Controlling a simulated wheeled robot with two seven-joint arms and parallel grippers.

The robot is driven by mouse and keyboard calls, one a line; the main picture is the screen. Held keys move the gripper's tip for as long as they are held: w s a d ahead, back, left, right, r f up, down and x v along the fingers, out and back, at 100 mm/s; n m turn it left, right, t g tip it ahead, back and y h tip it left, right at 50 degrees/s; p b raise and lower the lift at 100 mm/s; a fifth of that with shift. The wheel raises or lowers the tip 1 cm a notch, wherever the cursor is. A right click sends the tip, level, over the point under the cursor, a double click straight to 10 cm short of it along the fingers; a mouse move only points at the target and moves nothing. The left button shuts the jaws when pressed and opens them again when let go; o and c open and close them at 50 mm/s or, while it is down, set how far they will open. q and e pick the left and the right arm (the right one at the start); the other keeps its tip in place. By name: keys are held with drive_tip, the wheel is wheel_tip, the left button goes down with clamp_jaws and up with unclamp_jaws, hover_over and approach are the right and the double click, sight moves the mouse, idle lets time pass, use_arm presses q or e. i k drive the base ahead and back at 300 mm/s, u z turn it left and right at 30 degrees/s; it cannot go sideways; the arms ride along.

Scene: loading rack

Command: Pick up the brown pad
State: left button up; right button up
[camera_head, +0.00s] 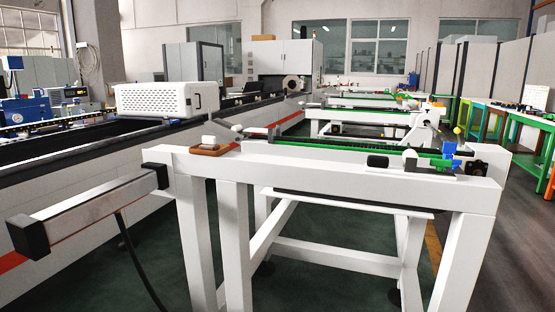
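A small brown pad (205,151) lies flat on the top of the white rack beam (330,172), near its left end. A small white block (208,141) stands on or just behind the pad and covers part of it. Neither my left nor my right gripper shows in the head view.
A black-ended grey bar (95,205) juts out from the rack's left end. A black block (378,160) and blue and white fittings (449,152) stand at the beam's right part. A white perforated case (166,99) sits on the long machine at left. Green floor lies below.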

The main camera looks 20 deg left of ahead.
sight(209, 142)
drive_tip(key=z, duration=2.7)
drive_tip(key=k, duration=1.6)
drive_tip(key=u, duration=2.25)
